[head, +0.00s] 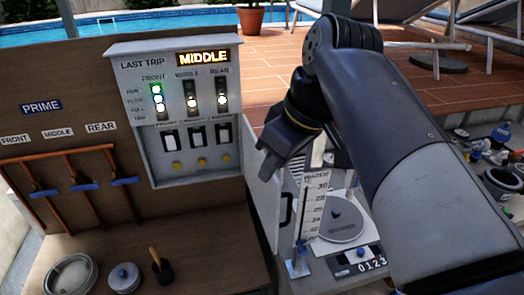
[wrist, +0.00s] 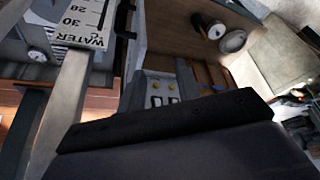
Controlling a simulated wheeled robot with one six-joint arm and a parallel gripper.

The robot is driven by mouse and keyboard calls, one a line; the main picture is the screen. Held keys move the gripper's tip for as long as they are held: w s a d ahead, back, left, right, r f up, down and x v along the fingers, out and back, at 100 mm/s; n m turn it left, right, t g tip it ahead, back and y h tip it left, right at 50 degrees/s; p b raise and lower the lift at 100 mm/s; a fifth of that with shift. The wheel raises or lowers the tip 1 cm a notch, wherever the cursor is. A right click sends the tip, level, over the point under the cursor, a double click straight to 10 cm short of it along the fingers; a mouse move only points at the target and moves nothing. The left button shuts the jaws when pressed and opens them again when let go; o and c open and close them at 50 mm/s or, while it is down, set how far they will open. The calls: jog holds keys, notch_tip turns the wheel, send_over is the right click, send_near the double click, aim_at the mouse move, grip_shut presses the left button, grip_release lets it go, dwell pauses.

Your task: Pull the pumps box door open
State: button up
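The pumps box (head: 175,110) is a pale grey unit with a lit MIDDLE sign, lamps, switches and yellow buttons, all uncovered. A pale panel (head: 262,195) with a dark handle (head: 287,210) stands out from its right side; it looks like the door, swung outward, though its hinge is hidden. My gripper (head: 266,158) is just right of the box, above and in front of the panel's upper part; I cannot tell whether they touch. In the wrist view, a dark gripper part (wrist: 165,120) crosses below the box's yellow buttons. The finger gap is not clear.
A wooden board with blue-handled levers (head: 85,185) is at left. A round dish (head: 70,275) and a small pot (head: 124,277) sit on the wooden shelf. A water gauge (head: 313,200) and a counter (head: 358,262) stand right of the panel. A pool lies behind.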

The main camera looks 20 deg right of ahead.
jog(key=shift+w+d+p+v, duration=0.1)
jog(key=shift+w+p+v, duration=0.05)
jog(key=shift+p+v, duration=0.55)
jog(key=shift+w+d+p+v, duration=0.15)
jog(key=shift+p+v, duration=0.3)
jog(key=shift+v, duration=0.45)
jog(key=shift+w+d+p+v, duration=0.1)
jog(key=shift+p+v, duration=0.45)
jog(key=shift+v, duration=0.2)
jog(key=shift+r, duration=0.1)
